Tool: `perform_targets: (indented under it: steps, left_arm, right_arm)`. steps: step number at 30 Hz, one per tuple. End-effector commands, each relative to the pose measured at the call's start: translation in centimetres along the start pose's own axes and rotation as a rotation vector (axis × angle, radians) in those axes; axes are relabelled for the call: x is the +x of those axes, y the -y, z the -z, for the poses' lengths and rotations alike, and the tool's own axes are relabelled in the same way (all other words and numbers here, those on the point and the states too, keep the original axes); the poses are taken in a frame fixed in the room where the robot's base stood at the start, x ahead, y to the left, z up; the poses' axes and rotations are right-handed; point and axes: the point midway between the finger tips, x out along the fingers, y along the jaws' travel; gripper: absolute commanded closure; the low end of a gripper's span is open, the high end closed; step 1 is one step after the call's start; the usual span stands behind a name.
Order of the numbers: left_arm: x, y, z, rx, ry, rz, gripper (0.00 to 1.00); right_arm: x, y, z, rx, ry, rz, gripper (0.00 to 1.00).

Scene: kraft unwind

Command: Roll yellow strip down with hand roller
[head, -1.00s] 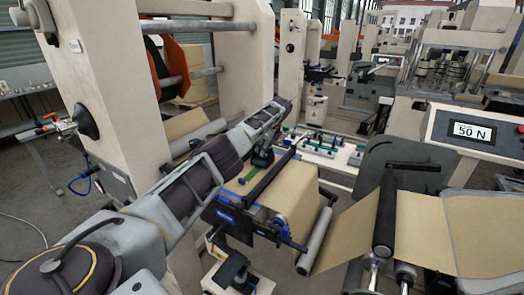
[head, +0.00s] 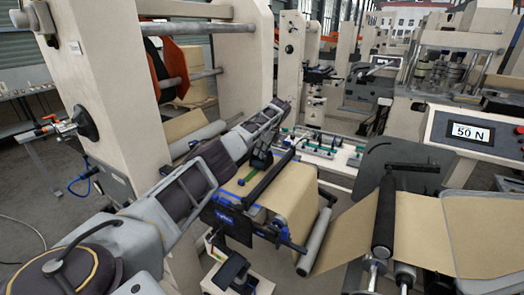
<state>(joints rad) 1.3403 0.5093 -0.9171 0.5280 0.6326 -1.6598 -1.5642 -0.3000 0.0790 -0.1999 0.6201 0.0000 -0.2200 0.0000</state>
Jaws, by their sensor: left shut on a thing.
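My left arm reaches in from the left, and my left gripper (head: 259,158) is over the far left part of the brown paper on the splice table. It is shut on a small dark thing, which seems to be the hand roller; the fingers and arm hide most of it. I cannot tell whether the roller touches the strip. My right gripper is not in view.
A dark bar (head: 268,176) crosses the table beside the gripper. Brown paper (head: 296,196) runs over the table toward a grey roller (head: 315,241). A display (head: 471,132) at right reads 50 N. A tall cream frame (head: 103,85) stands left, close to my arm.

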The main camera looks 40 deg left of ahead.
Motion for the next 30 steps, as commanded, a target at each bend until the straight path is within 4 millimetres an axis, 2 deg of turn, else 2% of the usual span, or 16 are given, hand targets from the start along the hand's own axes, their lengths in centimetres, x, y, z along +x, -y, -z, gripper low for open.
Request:
perform_targets:
  steps: [30]
  left_arm:
    - [0.2,-1.6,0.1,0.002,0.0,-0.003,1.0]
  right_arm:
    - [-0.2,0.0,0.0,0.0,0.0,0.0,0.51]
